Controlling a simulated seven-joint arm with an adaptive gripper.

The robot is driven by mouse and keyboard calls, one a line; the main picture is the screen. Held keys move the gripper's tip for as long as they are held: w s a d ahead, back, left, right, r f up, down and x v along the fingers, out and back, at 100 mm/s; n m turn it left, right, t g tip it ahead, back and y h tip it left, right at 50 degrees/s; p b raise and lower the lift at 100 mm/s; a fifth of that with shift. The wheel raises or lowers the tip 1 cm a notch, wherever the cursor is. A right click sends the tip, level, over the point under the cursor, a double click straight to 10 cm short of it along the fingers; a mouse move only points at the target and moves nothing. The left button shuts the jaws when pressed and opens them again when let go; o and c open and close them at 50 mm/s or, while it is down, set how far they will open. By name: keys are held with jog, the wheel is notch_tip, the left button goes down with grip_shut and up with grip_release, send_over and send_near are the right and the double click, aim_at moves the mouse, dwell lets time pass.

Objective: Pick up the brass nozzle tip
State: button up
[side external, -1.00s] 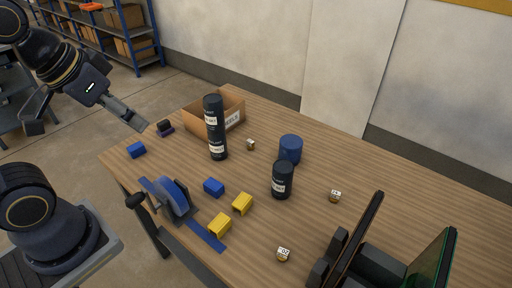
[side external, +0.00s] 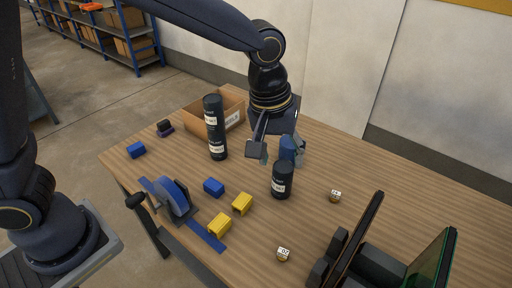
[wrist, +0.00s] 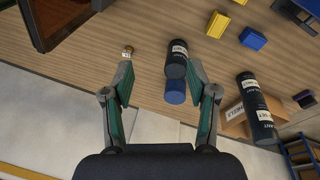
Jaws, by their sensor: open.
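Small brass-coloured pieces with pale marked tops stand on the table. One brass piece (side external: 335,196) is right of the black can, and another (side external: 283,254) is near the front. I cannot tell which is the nozzle tip. One brass piece (wrist: 128,52) shows in the wrist view just past my left fingertip. My gripper (side external: 278,155) is open and empty, pointing down over the back of the table by the blue cylinder. Its two fingers also show in the wrist view (wrist: 161,72). A third brass piece, seen earlier left of the blue cylinder, is hidden now.
A black can (side external: 283,180) and a blue cylinder (side external: 287,148) stand close to my gripper. A tall black stack (side external: 215,130) stands before a cardboard box (side external: 234,112). Yellow blocks (side external: 242,203), a blue block (side external: 214,187) and a dark screen (side external: 352,240) are nearer the front.

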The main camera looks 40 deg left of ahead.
jog(key=m+g+y, duration=0.1)
jog(key=m+g, duration=0.1)
send_over(283, 253)
notch_tip(283, 253, down, 10)
notch_tip(283, 253, down, 10)
jog(key=shift+s+d+r, duration=0.1)
jog(key=shift+s+r, duration=0.05)
jog(key=shift+f, duration=3)
grip_shut()
